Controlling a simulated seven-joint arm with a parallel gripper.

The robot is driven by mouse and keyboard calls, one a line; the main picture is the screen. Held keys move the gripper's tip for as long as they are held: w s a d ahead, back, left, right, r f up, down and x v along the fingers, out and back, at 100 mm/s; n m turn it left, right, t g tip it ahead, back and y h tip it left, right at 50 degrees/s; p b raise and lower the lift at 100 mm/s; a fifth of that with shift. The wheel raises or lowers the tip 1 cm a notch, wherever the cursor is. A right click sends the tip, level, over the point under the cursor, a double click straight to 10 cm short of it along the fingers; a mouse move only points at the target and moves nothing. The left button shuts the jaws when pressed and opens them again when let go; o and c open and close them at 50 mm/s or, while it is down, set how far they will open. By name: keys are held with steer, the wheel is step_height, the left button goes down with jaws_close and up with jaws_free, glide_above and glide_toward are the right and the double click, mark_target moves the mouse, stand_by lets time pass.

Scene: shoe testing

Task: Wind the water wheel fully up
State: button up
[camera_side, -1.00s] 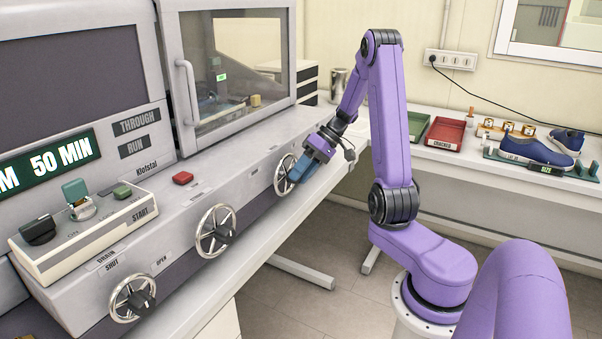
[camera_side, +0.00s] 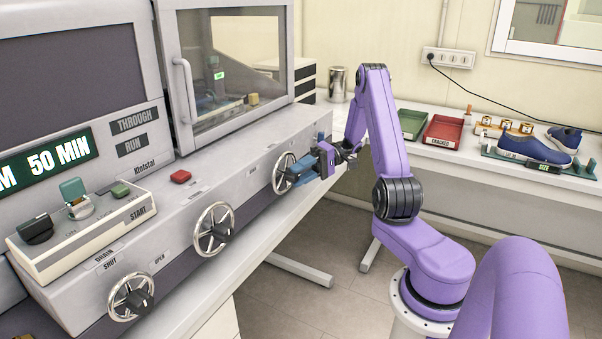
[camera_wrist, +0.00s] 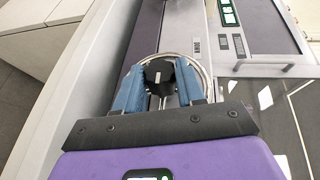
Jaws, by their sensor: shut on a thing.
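Three chrome handwheels with black hubs line the machine's sloping front in the side view: a near one (camera_side: 132,297), a middle one (camera_side: 214,230) and a far one (camera_side: 279,174). The near wheel has labels reading DRAIN, SHUT and OPEN; labels by the other two are too small to read. My gripper (camera_side: 294,171) is at the far wheel, its blue fingers shut on the black hub (camera_wrist: 158,77). In the wrist view, one finger lies on each side of the hub, inside the chrome rim (camera_wrist: 206,76). The fingers hide part of the wheel.
A control box (camera_side: 85,225) with a dark knob, a teal-covered switch and a green START button sits at left. A red button (camera_side: 181,176) is on the machine top. The back bench holds green (camera_side: 412,124) and red trays (camera_side: 444,131) and blue shoes (camera_side: 535,150).

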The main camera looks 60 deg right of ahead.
stand_by(0.4)
steer(key=o, duration=1)
steer(key=shift+o, duration=0.2)
steer(key=v, duration=1.7)
steer(key=shift+d+f, duration=0.25)
steer(key=shift+f, duration=0.05)
steer(key=shift+s, duration=0.1)
